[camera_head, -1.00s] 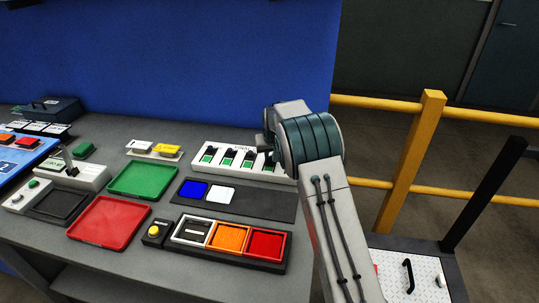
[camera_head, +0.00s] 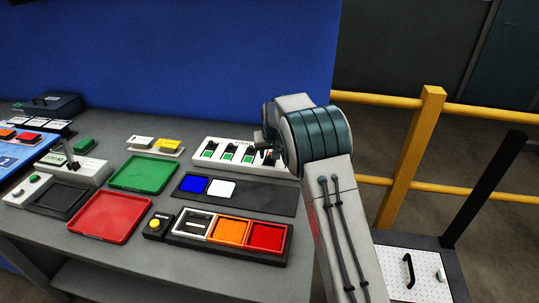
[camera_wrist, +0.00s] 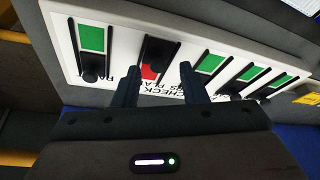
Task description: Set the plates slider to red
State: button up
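The white slider panel (camera_head: 232,154) stands at the back of the bench and fills the top of the wrist view (camera_wrist: 118,35). It has several slots with black knobs. One slot shows a red window (camera_wrist: 148,73), with its black knob (camera_wrist: 156,48) at the far end of the slot. Lettering beside it seems to start with "PLA", partly hidden by my finger. The other slots show green windows (camera_wrist: 210,64) with knobs at the opposite end. My gripper (camera_wrist: 159,68) is open, one finger on each side of the red slot. Whether a finger touches the knob is unclear.
A dark mat (camera_head: 260,199) with a blue tile (camera_head: 194,184) and a white tile (camera_head: 221,188) lies before the panel. Green (camera_head: 143,173) and red trays (camera_head: 107,216) lie left. A row of coloured bins (camera_head: 231,232) sits in front. A yellow railing (camera_head: 411,155) stands right.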

jog(key=b+v, duration=0.2)
jog(key=v, duration=1)
jog(key=shift+r, duration=0.25)
jog(key=shift+s, duration=0.1)
jog(key=s+d+r, duration=0.1)
jog(key=s+d, duration=0.3)
jog(key=s, duration=0.3)
jog(key=s+d+r+m, duration=0.1)
jog(key=s+d+r, duration=0.15)
jog(key=s, duration=0.45)
jog(key=s+d+r, duration=0.1)
jog(key=s+d, duration=0.3)
jog(key=s, duration=0.2)
jog(key=s+d+f, duration=0.2)
jog(key=s+f, duration=0.1)
jog(key=s, duration=0.7)
jog(key=s+d+f+m+g+h, duration=0.1)
jog(key=s+d+f, duration=0.1)
jog(key=s, duration=0.8)
jog(key=shift+f, duration=0.5)
